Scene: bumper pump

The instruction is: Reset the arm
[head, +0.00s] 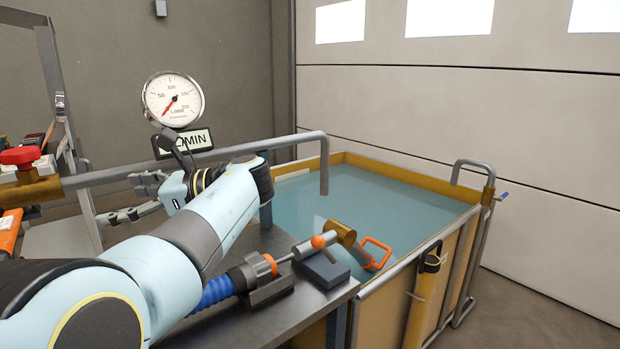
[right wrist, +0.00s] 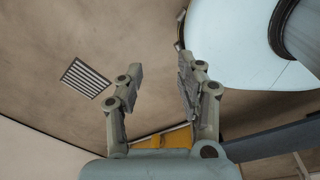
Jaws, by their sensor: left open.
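My left arm reaches in from the lower left in the head view. My left gripper (head: 120,199) is open, with its fingers apart and pointing left, below the pipe. Part of it is hidden behind my own wrist. I see nothing held between its fingers. My right gripper (right wrist: 160,72) shows only in the right wrist view. Its two fingers are apart with nothing between them, and brown floor lies behind them.
A round gauge (head: 173,99) stands above a grey pipe (head: 291,139). An open water tank (head: 400,166) with yellow walls is at the right. A metal bench (head: 262,319) carries a blue hose (head: 213,292) and coupling. A red-handled valve (head: 20,156) is at far left. A floor grate (right wrist: 87,77) shows.

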